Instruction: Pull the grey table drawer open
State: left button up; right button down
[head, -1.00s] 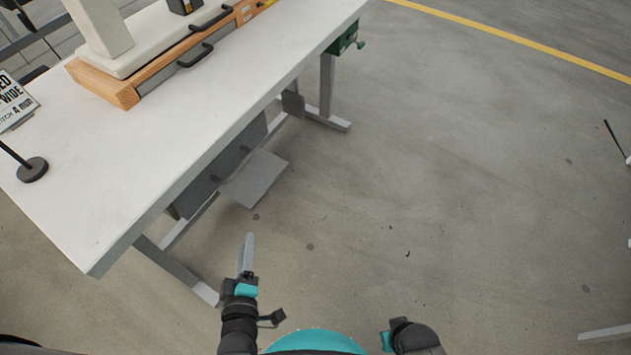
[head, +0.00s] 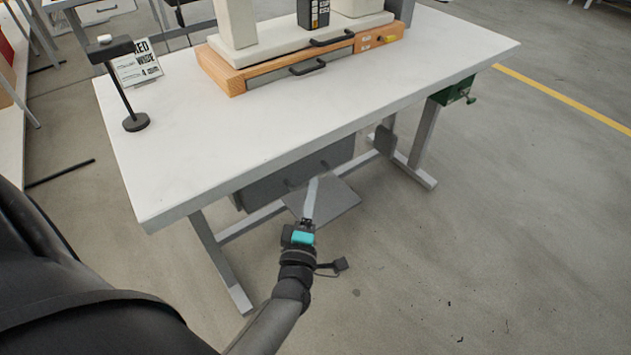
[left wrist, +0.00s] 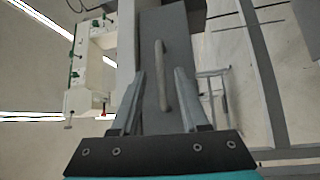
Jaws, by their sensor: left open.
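The grey table drawer (head: 300,172) hangs under the front of the white table (head: 230,150); its front looks closed. In the left wrist view the grey drawer front (left wrist: 152,35) carries a bar handle (left wrist: 162,75), which lies between the two fingers as seen from there. My left gripper (head: 313,185) is in front of the drawer, below the tabletop edge. It is open and empty, and its fingers (left wrist: 160,85) lie either side of the handle in that picture. I cannot tell whether they reach it. My right gripper is out of view.
A wooden base (head: 222,77) with its own grey-fronted drawer and black handles stands on the table. A black stand (head: 136,122) and a sign (head: 138,65) are at the left. A grey plate (head: 338,204) lies low under the table. Floor at right is clear.

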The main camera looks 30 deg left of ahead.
pick_arm(q)
jog(key=shift+b+x, duration=0.4)
jog(key=shift+x, duration=1.9)
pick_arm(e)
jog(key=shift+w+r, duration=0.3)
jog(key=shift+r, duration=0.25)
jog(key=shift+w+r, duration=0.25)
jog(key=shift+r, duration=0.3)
pick_arm(q)
grip_shut()
